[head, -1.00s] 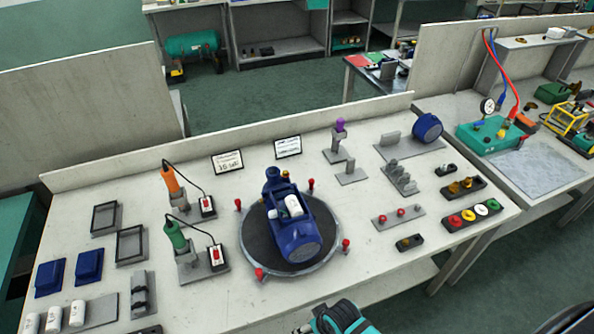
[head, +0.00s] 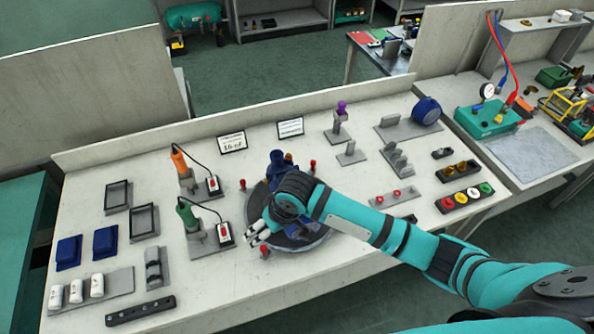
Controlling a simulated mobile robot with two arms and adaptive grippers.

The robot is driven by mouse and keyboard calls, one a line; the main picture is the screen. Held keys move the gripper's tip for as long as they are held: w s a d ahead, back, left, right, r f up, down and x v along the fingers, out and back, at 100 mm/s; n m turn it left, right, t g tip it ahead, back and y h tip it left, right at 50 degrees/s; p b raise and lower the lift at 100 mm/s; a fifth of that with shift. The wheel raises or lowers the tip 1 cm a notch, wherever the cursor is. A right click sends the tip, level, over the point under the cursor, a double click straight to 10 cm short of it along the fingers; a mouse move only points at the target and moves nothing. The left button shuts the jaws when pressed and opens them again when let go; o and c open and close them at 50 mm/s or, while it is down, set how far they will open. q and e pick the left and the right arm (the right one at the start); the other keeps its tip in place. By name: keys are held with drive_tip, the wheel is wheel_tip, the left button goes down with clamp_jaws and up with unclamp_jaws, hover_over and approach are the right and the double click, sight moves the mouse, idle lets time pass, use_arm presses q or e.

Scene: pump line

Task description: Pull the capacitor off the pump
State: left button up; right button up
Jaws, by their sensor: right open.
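The dark blue pump (head: 277,168) stands on the round turntable (head: 318,245) in the middle of the bench. My right gripper (head: 257,234) is over the left front part of the turntable, pointing left. It is open, and I cannot tell whether it touches anything. My left gripper is not in view.
Several white capacitors (head: 76,292) stand on a grey plate at front left. Green (head: 186,215) and orange (head: 179,160) tools stand left of the turntable. Red knobs (head: 265,252) ring its rim. Grey brackets (head: 396,160) and a blue round part (head: 427,110) are at back right.

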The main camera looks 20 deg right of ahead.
drive_tip(key=w+d+r+m+h, duration=0.1)
drive_tip(key=w+d+r, duration=0.1)
drive_tip(key=w+d, duration=0.1)
drive_tip(key=w+d+r+m+h, duration=0.1)
drive_tip(key=w+d+r, duration=0.1)
drive_tip(key=w+d, duration=0.1)
drive_tip(key=w+d+r+m, duration=0.1)
drive_tip(key=w+d+r, duration=0.1)
drive_tip(key=w+d, duration=0.2)
drive_tip(key=shift+d+r+h, duration=0.2)
drive_tip(key=shift+h, duration=0.2)
drive_tip(key=shift+a+f, duration=0.1)
drive_tip(key=shift+f, duration=0.3)
drive_tip(key=b+x, duration=0.3)
drive_tip(key=b, duration=0.1)
drive_tip(key=shift+w+f+b, duration=0.1)
drive_tip(key=shift+b, duration=0.2)
drive_tip(key=shift+w+f, duration=0.1)
drive_tip(key=shift+f, duration=0.35)
drive_tip(key=shift+r, duration=0.1)
drive_tip(key=shift+p, duration=0.35)
